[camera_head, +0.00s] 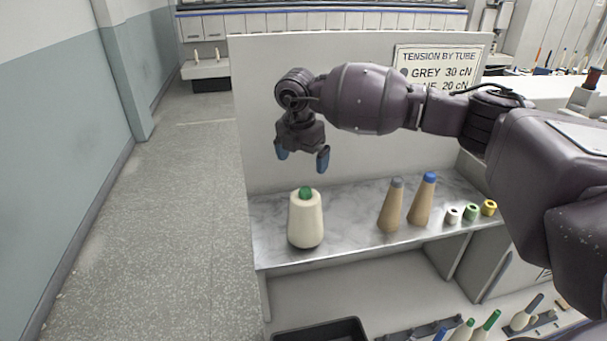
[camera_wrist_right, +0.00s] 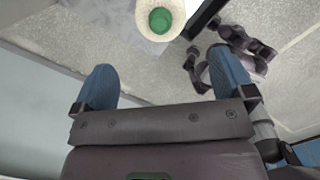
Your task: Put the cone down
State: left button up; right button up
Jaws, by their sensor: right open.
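The cream yarn cone (camera_head: 305,222) with a green tip stands upright at the left front of the marble-look shelf (camera_head: 350,233). My right gripper (camera_head: 302,158) is open and empty, above the cone and apart from it. In the right wrist view the cone (camera_wrist_right: 145,25) shows at the top edge, partly cut off, beyond the two blue fingers (camera_wrist_right: 163,75) and not between them. My left gripper does not show in the head view.
Several small spools (camera_head: 471,212) sit farther right. A panel with a tension sign (camera_head: 440,62) rises behind. A dark tray (camera_head: 322,330) lies below.

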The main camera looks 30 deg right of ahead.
jog(key=s+a+f+y, duration=0.3)
jog(key=s+a+y, duration=0.25)
jog(key=a, duration=0.25)
jog(key=s+a+f+n+t+y, duration=0.1)
jog(key=s+a+f+y, duration=0.3)
jog(key=a+y, duration=0.3)
jog(key=s+a+f+y, duration=0.35)
jog(key=a+y, duration=0.25)
jog(key=a, duration=0.2)
jog(key=s+d+f+m+t+h, duration=0.2)
jog(key=d+f+m+t+h, duration=0.4)
jog(key=m+t, duration=0.25)
jog(key=s+d+f+m+t+h, duration=0.3)
jog(key=d+m+t+h, duration=0.3)
jog(key=m, duration=0.4)
jog(key=s+d+f+m+g+h, duration=0.4)
jog(key=s+d+f+m+h, duration=0.1)
jog(key=s+d+f, duration=0.4)
jog(key=s+f, duration=0.2)
jog(key=s, duration=0.2)
jog(key=shift+d+f, duration=0.25)
jog(key=shift+f, duration=0.05)
jog(key=shift+m+g+h, duration=0.25)
